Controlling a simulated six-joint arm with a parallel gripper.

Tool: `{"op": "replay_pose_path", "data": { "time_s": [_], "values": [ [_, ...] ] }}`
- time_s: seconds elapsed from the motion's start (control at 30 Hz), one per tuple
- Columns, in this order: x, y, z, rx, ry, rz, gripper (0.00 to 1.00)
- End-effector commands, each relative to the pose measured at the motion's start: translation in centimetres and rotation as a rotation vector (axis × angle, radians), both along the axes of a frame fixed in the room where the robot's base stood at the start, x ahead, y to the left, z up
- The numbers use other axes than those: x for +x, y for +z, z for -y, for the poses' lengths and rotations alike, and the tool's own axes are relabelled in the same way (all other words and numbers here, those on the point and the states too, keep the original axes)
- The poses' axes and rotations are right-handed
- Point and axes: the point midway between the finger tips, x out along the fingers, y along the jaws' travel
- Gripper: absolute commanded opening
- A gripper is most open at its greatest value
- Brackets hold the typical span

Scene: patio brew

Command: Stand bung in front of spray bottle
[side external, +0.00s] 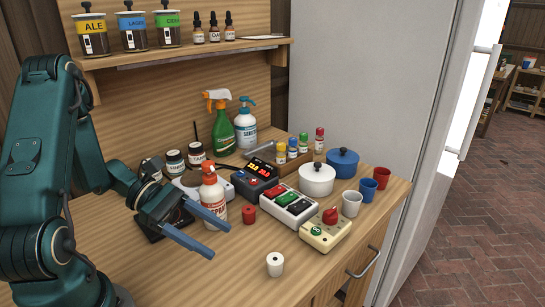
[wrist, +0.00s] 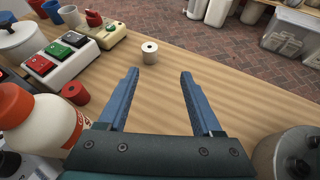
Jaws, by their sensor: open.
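Two small bung-like cylinders with a hole in the top stand upright on the wooden counter. The white bung (side external: 275,264) is near the front edge; in the wrist view it (wrist: 149,52) stands beyond my fingertips. The red bung (side external: 249,214) stands farther back, left of my fingers in the wrist view (wrist: 75,93). The green spray bottle (side external: 220,128) with an orange trigger head stands at the back by the wall panel, out of the wrist view. My gripper (side external: 219,242) is open and empty above the counter; both fingers show in the wrist view (wrist: 160,73).
A red-and-white bottle (side external: 213,192) stands close beside my gripper. A button box (side external: 290,205), a box with a red knob (side external: 325,229), pots and cups line the right. Dark jars (side external: 175,162) and a white pump bottle (side external: 245,125) stand behind. The front counter is mostly clear.

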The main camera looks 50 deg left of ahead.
Motion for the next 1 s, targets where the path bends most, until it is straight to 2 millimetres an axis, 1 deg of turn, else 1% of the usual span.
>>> {"op": "replay_pose_path", "data": {
  "time_s": [0.07,0.2,0.3,0.4,0.53,0.7,0.8,0.9,1.0],
  "values": [
    [-0.5,1.0,1.4,0.100,-0.144,0.051,0.67],
    [-2.3,2.6,3.8,0.314,-0.449,0.156,0.67],
    [-3.7,3.4,4.9,0.478,-0.662,0.240,0.67],
    [-5.1,4.2,5.5,0.650,-0.857,0.331,0.67],
    [-6.3,5.2,5.5,0.886,-1.084,0.464,0.67],
    [-7.0,7.1,4.9,1.208,-1.314,0.661,0.67],
    [-7.0,8.4,4.5,1.376,-1.394,0.769,0.67],
    [-6.9,9.6,4.2,1.502,-1.439,0.851,0.67],
    [-6.8,10.3,4.0,1.578,-1.458,0.901,0.67]
  ]
}}
